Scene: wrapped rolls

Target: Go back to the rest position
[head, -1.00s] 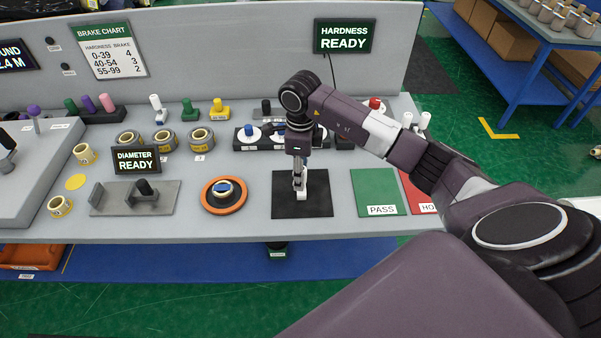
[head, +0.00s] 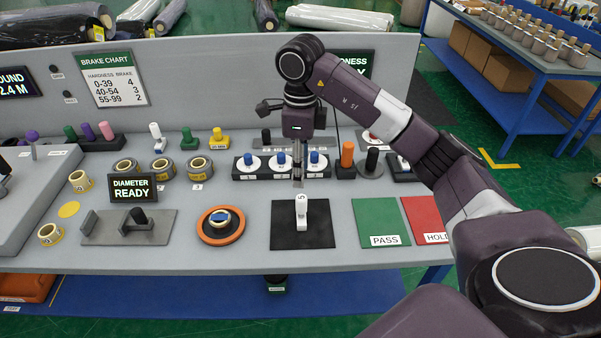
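My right gripper (head: 298,182) hangs pointing down from my arm, above and just behind the black mat (head: 288,238). A white upright hand-held device (head: 301,213) stands on that mat, apart from the fingertips. The fingers show nearly edge-on, so their gap is unclear; I see nothing held between them. My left gripper is not in view.
Behind the gripper is a black rack (head: 240,176) with blue-knobbed pieces. A green PASS mat (head: 380,218) and a red HOLD mat (head: 425,214) lie to the right. An orange ring (head: 203,237) and a DIAMETER display (head: 132,189) are left. A grey panel (head: 210,85) stands behind.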

